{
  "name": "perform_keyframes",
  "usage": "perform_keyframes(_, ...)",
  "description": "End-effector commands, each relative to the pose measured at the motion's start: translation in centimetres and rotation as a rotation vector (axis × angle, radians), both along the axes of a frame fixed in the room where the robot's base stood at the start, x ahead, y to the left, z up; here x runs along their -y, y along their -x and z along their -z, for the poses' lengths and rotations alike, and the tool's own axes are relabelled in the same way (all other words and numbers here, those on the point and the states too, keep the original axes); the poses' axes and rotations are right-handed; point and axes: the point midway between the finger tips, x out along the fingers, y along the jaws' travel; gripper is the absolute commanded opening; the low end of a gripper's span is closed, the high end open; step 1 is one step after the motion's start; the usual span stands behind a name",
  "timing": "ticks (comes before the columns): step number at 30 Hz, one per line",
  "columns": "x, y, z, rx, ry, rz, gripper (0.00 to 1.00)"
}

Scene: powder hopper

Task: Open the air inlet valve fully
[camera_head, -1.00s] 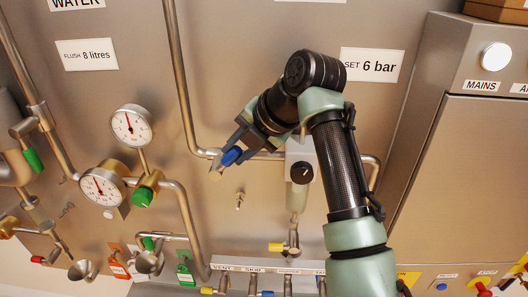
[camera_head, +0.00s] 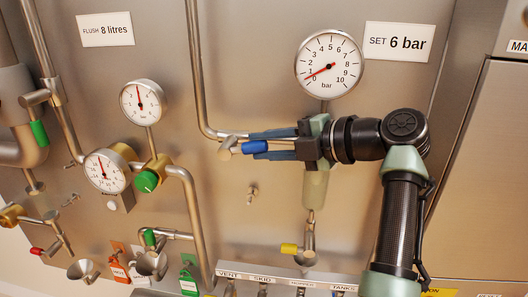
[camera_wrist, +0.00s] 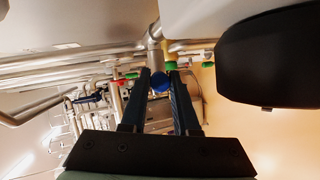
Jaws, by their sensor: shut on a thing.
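A small lever valve with a blue handle (camera_head: 243,147) sits at the lower end of the bent grey pipe (camera_head: 196,75). Its handle lies nearly level in the head view, pointing right from the metal valve body (camera_head: 226,150). My gripper (camera_head: 254,145) comes in from the right, its two fingers on either side of the blue handle and shut on it. In the wrist view the round blue handle end (camera_wrist: 159,82) shows between the fingertips (camera_wrist: 159,88). The fingers hide part of the valve and pipe behind. No label for this valve is readable.
A large gauge (camera_head: 328,63), needle low near 0 to 1 bar, hangs above my gripper beside the "SET 6 bar" sign (camera_head: 399,43). A green-knobbed regulator (camera_head: 147,181) and two smaller gauges stand left. A yellow-handled valve (camera_head: 290,249) is below.

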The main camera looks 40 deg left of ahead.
Motion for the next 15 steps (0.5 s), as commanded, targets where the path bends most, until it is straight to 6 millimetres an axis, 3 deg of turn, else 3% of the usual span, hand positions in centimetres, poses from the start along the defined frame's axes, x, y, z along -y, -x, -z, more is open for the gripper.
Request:
perform_keyframes(13,0.00,-0.01,0.06,-0.007,-0.008,0.001,0.00)
perform_keyframes(14,0.00,-0.01,0.06,-0.007,-0.007,0.001,0.33)
perform_keyframes(15,0.00,-0.01,0.06,-0.007,-0.007,0.001,0.40)
